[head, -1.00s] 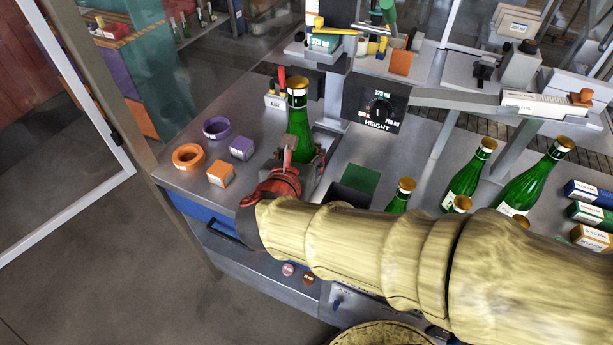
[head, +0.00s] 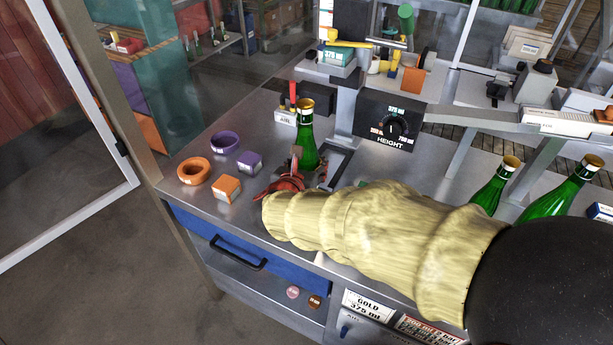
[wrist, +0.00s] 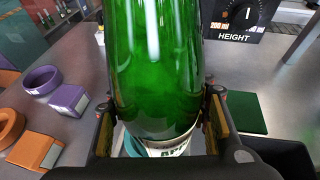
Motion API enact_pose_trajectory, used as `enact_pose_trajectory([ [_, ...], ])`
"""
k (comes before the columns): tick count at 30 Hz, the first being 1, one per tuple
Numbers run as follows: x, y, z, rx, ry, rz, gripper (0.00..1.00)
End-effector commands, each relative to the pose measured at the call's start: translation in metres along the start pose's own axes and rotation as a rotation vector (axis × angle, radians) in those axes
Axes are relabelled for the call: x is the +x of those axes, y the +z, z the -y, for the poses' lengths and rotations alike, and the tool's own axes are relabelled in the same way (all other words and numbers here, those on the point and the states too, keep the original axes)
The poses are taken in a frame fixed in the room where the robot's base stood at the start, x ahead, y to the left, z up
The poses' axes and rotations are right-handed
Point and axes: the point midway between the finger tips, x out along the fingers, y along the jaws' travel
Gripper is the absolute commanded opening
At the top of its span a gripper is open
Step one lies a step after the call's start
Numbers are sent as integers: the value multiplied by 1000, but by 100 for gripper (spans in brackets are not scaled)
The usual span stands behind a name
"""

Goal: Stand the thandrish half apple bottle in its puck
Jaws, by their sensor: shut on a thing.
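The green bottle (head: 307,145) with a gold top stands about upright near the middle of the bench in the head view. My gripper (head: 292,178), red at its fingers, is around its lower part. In the wrist view the bottle (wrist: 155,70) fills the middle, and my gripper (wrist: 160,118) is shut on it with one finger on each side. Part of a pale label with dark letters (wrist: 172,150) shows low on the glass. A teal rim (wrist: 140,149) shows at the bottle's lower end; I cannot tell whether it is a puck or whether the bottle sits in it.
Orange ring (head: 194,171), purple ring (head: 224,142), orange block (head: 227,188) and purple block (head: 249,161) lie left of the bottle. A HEIGHT dial box (head: 390,124) stands behind it to the right. Other green bottles (head: 494,188) stand at the right.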

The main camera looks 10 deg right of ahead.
Motion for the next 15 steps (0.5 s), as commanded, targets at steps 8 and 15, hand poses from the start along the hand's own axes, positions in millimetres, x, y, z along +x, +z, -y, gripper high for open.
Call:
enact_pose_trajectory([
  [8,22,-10,-11,4,1,6,0],
  [15,36,-22,-16,4,0,5,0],
])
